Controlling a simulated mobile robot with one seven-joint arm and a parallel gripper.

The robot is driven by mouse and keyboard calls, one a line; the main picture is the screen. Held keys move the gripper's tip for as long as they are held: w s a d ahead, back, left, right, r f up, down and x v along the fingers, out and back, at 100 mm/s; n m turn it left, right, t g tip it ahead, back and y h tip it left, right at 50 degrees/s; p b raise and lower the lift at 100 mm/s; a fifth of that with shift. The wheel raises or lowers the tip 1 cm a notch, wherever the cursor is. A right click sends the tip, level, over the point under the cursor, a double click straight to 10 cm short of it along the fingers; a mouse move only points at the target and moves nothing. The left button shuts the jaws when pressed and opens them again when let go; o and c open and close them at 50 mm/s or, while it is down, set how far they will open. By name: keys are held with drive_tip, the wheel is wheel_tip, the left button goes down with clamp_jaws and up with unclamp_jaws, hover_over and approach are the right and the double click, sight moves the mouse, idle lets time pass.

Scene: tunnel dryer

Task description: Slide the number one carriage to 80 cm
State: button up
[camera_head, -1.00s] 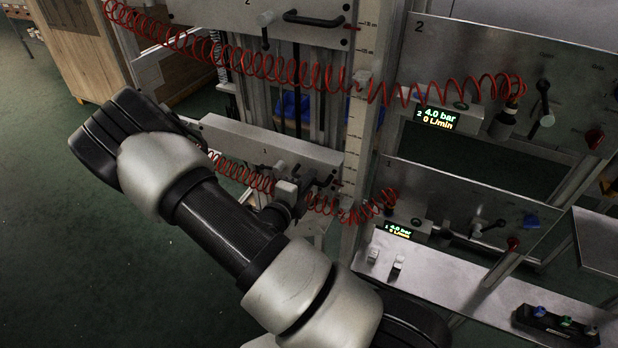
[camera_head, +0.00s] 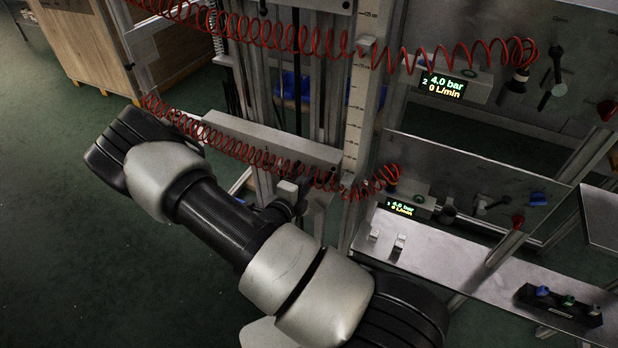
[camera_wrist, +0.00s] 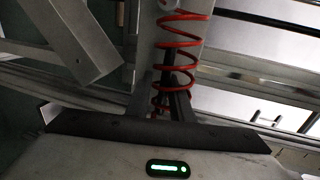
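The number one carriage (camera_head: 245,132) is the lower grey plate on the upright rails in the head view, marked "1". A coiled red hose crosses in front of it and hides part of it. A pale scale post (camera_head: 357,115) stands at its right edge; its small figures beside the carriage are too small to read. My gripper (camera_head: 303,186) is at the lower right of the carriage, seemingly shut on its dark handle, which is mostly hidden. In the wrist view, my two dark fingers (camera_wrist: 163,100) show close together, with red hose coils at and beyond them.
The coiled red hose (camera_head: 262,155) runs close by my gripper to the lower right panel (camera_head: 440,165). A second hose (camera_head: 300,40) hangs above. A shelf (camera_head: 455,265) with a small black switch box (camera_head: 558,312) lies at right. Green floor at left is clear.

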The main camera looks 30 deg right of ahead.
drive_tip(key=shift+a, duration=0.1)
drive_tip(key=p+v, duration=0.1)
drive_tip(key=v, duration=1.6)
drive_tip(key=shift+a, duration=0.1)
drive_tip(key=s+d+r+m+g+y+p, duration=0.1)
drive_tip(key=s+d+r+m+g+p, duration=0.15)
drive_tip(key=r+m, duration=0.45)
drive_tip(key=s+d+r+m+g+y+p, duration=0.1)
drive_tip(key=s+r+m+g, duration=0.1)
drive_tip(key=r+m+g, duration=0.35)
drive_tip(key=s+d+r+m+g+y+p, duration=0.1)
drive_tip(key=s+r+m+g+p, duration=0.15)
drive_tip(key=r+m, duration=0.65)
drive_tip(key=s+a+r+m+t+y+p, duration=0.2)
drive_tip(key=r+m+t+y, duration=0.1)
drive_tip(key=r+m, duration=0.7)
drive_tip(key=s+a+r+m+t+y+p, duration=0.3)
drive_tip(key=r+m+y, duration=0.3)
drive_tip(key=r+m, duration=0.4)
drive_tip(key=shift+s+a+m, duration=0.25)
drive_tip(key=shift+a+m, duration=0.05)
drive_tip(key=shift+m, duration=0.75)
